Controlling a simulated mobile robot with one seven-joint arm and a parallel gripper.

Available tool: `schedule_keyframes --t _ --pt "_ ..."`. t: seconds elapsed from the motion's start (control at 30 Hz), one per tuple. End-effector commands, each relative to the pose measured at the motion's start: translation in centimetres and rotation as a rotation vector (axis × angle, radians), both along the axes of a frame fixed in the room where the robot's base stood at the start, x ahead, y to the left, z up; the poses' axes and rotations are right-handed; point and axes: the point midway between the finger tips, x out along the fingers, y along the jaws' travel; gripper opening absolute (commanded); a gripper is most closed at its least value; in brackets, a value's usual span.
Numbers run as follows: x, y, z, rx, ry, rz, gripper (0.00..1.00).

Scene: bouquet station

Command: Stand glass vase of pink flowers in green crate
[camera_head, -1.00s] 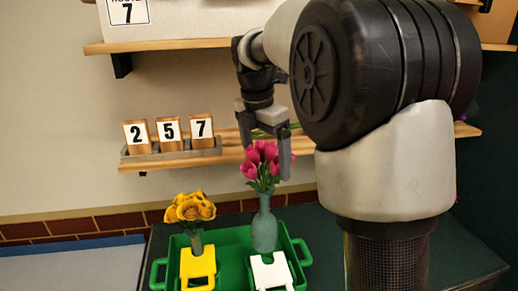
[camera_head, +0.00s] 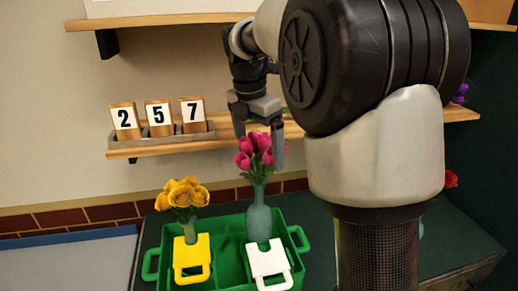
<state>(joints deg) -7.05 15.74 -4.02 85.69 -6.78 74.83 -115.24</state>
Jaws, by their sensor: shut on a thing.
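The glass vase (camera_head: 259,218) is pale blue-green and holds pink flowers (camera_head: 256,152). It looks upright in the right part of the green crate (camera_head: 230,266). The white tag hides its foot, so I cannot tell whether it touches the crate floor. My gripper (camera_head: 260,142) points down from above, with one finger on each side of the flower heads. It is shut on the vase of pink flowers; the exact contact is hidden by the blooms.
A vase of yellow flowers (camera_head: 184,194) stands in the left part of the crate. A yellow tag (camera_head: 192,258) and a white tag (camera_head: 269,262) hang at the front. A wooden shelf (camera_head: 150,150) with number blocks (camera_head: 159,117) is behind. A red flower (camera_head: 450,179) shows at right.

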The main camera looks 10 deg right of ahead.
Motion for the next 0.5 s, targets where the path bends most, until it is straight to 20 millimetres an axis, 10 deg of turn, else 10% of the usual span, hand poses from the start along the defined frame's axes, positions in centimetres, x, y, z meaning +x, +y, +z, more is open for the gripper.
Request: schedule_keyframes --t 0.5 --pt "0.0 0.0 -2.8 0.000 -0.004 0.000 0.29"
